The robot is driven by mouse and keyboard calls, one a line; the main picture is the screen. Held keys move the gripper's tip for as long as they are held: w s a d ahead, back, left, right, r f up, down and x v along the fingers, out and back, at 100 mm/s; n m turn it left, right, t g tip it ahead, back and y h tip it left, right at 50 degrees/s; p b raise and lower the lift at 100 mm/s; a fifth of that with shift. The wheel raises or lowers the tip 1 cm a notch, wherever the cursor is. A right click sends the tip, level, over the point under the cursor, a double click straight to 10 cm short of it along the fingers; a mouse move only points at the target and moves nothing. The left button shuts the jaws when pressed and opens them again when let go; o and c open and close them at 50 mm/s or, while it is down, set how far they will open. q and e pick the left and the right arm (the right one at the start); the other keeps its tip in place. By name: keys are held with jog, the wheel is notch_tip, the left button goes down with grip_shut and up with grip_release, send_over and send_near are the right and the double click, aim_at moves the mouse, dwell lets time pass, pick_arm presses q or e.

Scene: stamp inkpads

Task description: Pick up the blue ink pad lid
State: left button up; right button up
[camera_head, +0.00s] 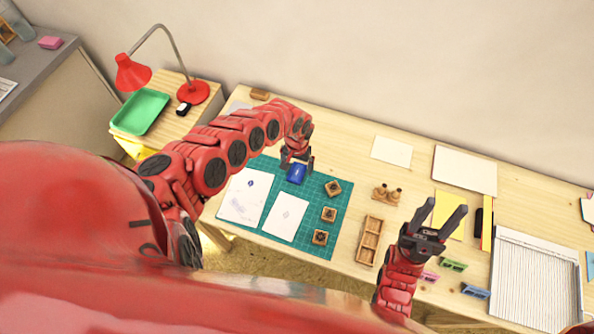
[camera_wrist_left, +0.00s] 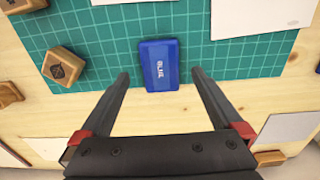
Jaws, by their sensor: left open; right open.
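The blue ink pad (camera_head: 297,173) lies on the green cutting mat (camera_head: 262,165), near the mat's back edge. In the left wrist view the blue ink pad (camera_wrist_left: 160,65) shows its lid on top with the word BLUE, lying flat. My left gripper (camera_head: 297,164) is right above and behind it. In the left wrist view my left gripper (camera_wrist_left: 158,76) is open, one finger on each side of the pad's near end, with gaps on both sides. I cannot tell the height between them. My right gripper (camera_head: 440,218) is open and empty over the right of the table.
Several wooden stamps (camera_head: 329,214) stand on the mat's right side, one near the pad. White papers (camera_head: 287,217) lie on the mat. A wooden tray (camera_head: 369,240) and a stamp holder (camera_head: 386,194) stand to the right. A red lamp (camera_head: 134,73) and green tray (camera_head: 140,111) are at left.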

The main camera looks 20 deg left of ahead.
pick_arm(q)
jog(key=shift+d+f, duration=0.15)
jog(key=shift+f, duration=0.45)
jog(key=shift+a+f, duration=0.25)
jog(key=shift+f, duration=0.4)
jog(key=c, duration=1.4)
